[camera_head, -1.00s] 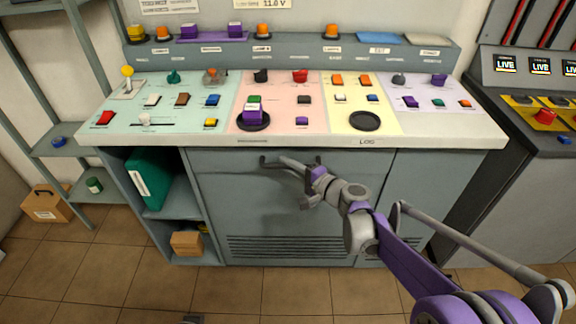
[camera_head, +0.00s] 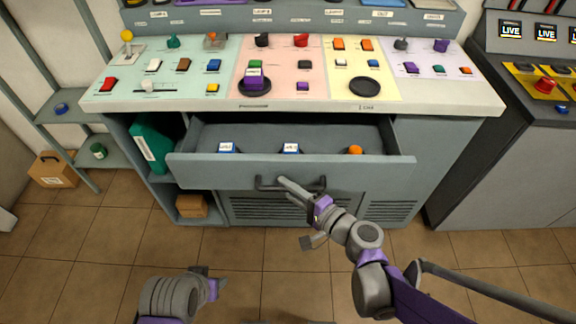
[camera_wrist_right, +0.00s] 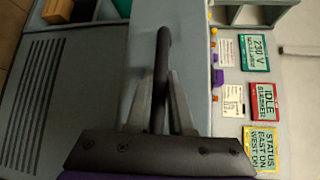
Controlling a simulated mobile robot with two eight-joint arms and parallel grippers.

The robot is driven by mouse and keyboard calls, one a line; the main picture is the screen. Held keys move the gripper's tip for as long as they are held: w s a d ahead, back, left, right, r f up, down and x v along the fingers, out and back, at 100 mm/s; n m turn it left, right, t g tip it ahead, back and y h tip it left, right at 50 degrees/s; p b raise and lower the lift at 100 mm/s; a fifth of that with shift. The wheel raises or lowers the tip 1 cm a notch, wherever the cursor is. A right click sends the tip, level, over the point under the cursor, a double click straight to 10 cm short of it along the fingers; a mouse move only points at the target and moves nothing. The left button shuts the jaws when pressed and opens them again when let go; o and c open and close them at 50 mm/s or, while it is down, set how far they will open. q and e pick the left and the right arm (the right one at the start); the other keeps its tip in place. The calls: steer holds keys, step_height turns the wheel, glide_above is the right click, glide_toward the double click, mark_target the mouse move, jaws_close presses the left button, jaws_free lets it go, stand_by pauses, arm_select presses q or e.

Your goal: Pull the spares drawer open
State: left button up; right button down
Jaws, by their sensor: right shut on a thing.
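The spares drawer (camera_head: 210,172) is pulled out below the console top in the head view, with its inside showing. Its dark bar handle (camera_head: 266,184) is on the front panel. My right gripper (camera_head: 290,186) is shut on the handle. In the right wrist view the dark handle (camera_wrist_right: 162,60) runs between the two grey fingers of the right gripper (camera_wrist_right: 162,105). Two blue blocks with white tops (camera_head: 227,148) and an orange round thing (camera_head: 355,150) lie in the drawer. My left gripper (camera_head: 212,280) is low at the left, away from the drawer; its jaw opening is unclear.
The console top (camera_head: 420,101) with its coloured buttons is above the drawer. An open shelf bay with a green binder (camera_head: 152,145) and a cardboard box (camera_head: 192,206) is left of it. A dark cabinet (camera_head: 490,150) stands at the right. Tiled floor (camera_head: 110,250) is clear in front.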

steer(key=shift+s, duration=1.7)
steer(key=c, duration=0.8)
jaws_free()
steer(key=p+v, duration=0.1)
steer(key=v, duration=1)
steer(key=shift+p, duration=0.4)
steer(key=shift+w+a, duration=0.1)
